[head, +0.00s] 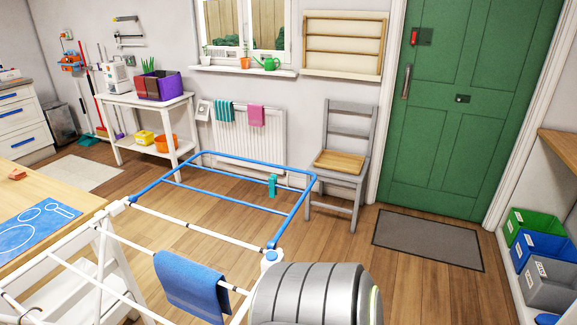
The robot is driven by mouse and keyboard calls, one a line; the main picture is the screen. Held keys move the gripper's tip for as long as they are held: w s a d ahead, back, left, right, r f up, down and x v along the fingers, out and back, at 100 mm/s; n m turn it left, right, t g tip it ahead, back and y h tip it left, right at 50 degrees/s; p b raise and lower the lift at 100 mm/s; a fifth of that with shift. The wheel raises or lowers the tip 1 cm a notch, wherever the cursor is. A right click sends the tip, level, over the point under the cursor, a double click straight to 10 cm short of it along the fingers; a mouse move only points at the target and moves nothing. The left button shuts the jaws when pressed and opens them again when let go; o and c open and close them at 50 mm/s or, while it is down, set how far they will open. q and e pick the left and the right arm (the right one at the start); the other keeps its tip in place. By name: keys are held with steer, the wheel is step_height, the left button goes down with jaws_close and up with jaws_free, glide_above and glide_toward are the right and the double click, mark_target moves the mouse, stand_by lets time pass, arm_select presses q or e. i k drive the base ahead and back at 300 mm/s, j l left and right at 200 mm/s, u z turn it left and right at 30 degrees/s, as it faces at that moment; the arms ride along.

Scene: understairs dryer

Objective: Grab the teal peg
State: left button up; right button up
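A small teal peg (272,186) shows upright just below the far blue rail of the drying rack (225,207). Neither of my grippers is in the head view.
A blue towel (192,286) hangs over the rack's near white rails. A grey chair (342,160) stands behind the rack's right corner. A wooden table (40,190) is at left. A doormat (428,240) lies before the green door (460,110).

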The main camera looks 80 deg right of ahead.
mark_target(273, 179)
steer(key=j+z, duration=0.1)
steer(key=z, duration=0.85)
steer(key=k+j+z, duration=0.1)
steer(key=z, duration=0.35)
steer(key=k+z, duration=0.1)
steer(key=z, duration=0.85)
steer(key=i+l+z, duration=0.3)
steer(key=i+l, duration=0.2)
steer(key=i+l+z, duration=0.25)
steer(key=i+l, duration=0.25)
steer(key=i+l+z, duration=0.3)
steer(key=i, duration=0.3)
steer(key=i+l+u, duration=0.1)
steer(key=i+u, duration=0.2)
steer(key=i, duration=0.15)
steer(key=i+l+u, duration=0.3)
steer(key=i, duration=0.15)
steer(key=i+l+u, duration=0.15)
steer(key=i+u, duration=0.2)
steer(key=i, duration=0.1)
